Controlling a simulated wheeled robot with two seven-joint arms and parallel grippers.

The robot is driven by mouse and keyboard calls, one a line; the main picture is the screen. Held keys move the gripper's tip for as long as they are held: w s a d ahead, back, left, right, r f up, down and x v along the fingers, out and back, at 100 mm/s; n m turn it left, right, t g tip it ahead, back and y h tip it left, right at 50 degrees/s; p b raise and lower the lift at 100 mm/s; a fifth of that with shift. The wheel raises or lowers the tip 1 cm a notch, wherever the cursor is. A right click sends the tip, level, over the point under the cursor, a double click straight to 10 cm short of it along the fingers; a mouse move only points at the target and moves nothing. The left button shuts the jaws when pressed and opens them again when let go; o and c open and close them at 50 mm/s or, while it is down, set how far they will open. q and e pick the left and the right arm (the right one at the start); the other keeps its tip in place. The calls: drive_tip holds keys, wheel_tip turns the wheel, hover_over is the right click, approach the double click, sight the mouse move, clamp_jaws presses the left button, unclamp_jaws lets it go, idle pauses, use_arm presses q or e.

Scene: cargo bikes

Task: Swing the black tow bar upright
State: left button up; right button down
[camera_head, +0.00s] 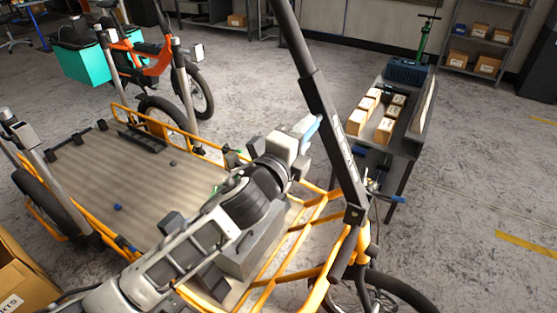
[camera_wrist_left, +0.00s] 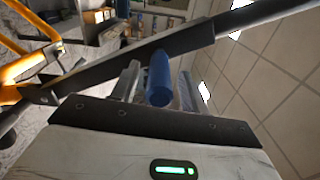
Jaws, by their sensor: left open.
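The black tow bar (camera_head: 325,110) rises from its pivot at the front of the orange-framed cargo bike (camera_head: 322,205). It leans toward the upper left in the head view and runs out of the top edge. In the left wrist view the tow bar (camera_wrist_left: 150,60) crosses diagonally. A blue cylindrical grip (camera_wrist_left: 158,78) sticks out beside it. My left gripper (camera_head: 311,129) is beside the bar, about mid-height. In the wrist view my left gripper (camera_wrist_left: 155,85) is open, with its fingers on either side of the blue grip; contact cannot be told. My right gripper is not in view.
The bike's flat cargo deck (camera_head: 130,180) lies under and left of my left arm. A dark table (camera_head: 400,140) with several small boxes stands right of the bar. A cardboard box (camera_head: 22,285) is at lower left. Open floor lies at the right.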

use_arm(q)
drive_tip(key=b+v, duration=0.1)
drive_tip(key=v, duration=1.3)
drive_tip(key=s+a+f+n+g+y, duration=0.1)
drive_tip(key=s+a+f+n, duration=0.2)
drive_tip(key=f+n, duration=0.4)
drive_tip(key=s+a+f+n+g+y, duration=0.2)
drive_tip(key=s+f+n, duration=0.3)
drive_tip(key=f, duration=0.5)
drive_tip(key=s+a+f+n+g+y, duration=0.2)
drive_tip(key=s+a+f+n, duration=0.3)
drive_tip(key=f+n, duration=0.4)
drive_tip(key=shift+n, duration=0.6)
